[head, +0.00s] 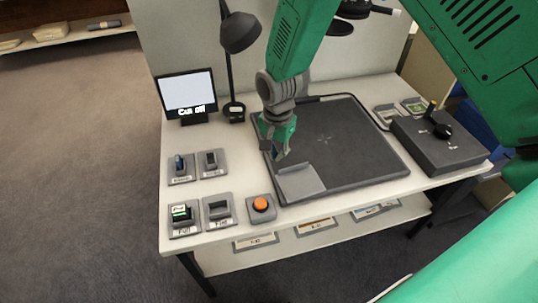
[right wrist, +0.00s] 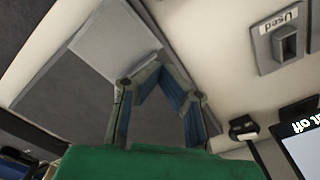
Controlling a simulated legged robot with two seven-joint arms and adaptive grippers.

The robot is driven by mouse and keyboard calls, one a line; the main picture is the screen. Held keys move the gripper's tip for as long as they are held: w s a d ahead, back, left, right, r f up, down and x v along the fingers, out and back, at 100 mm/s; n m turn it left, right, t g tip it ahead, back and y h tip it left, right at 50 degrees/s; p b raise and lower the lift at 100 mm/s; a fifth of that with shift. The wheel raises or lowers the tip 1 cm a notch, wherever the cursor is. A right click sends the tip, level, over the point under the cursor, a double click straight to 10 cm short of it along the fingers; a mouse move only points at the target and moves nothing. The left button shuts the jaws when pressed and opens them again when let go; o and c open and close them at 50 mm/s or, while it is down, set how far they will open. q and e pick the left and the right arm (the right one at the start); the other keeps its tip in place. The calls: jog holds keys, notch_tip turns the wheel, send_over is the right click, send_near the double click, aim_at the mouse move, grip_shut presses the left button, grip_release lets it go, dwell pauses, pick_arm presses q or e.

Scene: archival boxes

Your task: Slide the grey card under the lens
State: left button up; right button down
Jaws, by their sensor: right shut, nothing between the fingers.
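The grey card (head: 301,181) lies flat at the front left corner of a dark board (head: 365,150) on the white table. It also shows in the right wrist view (right wrist: 112,40). A faint cross mark (head: 325,140) is on the board behind and right of the card. Dark round parts (head: 341,27) hang above the back of the table, partly hidden by my arm; I cannot tell whether they hold the lens. My right gripper (head: 279,155) is shut and empty just behind the card's left part; contact is unclear. It also shows in the right wrist view (right wrist: 158,70). My left gripper is out of view.
An orange button (head: 261,204) sits in front of the board's left corner. Several small grey holders, one of them (head: 217,210) at front, stand at left. A screen (head: 187,95) and a black lamp (head: 239,33) stand behind. A dark control box (head: 440,142) is at right.

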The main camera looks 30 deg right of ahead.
aim_at(276, 178)
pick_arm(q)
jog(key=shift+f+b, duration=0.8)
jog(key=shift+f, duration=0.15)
pick_arm(e)
notch_tip(276, 178, down, 9)
jog(key=shift+s+r, duration=0.1)
jog(key=shift+r, duration=0.05)
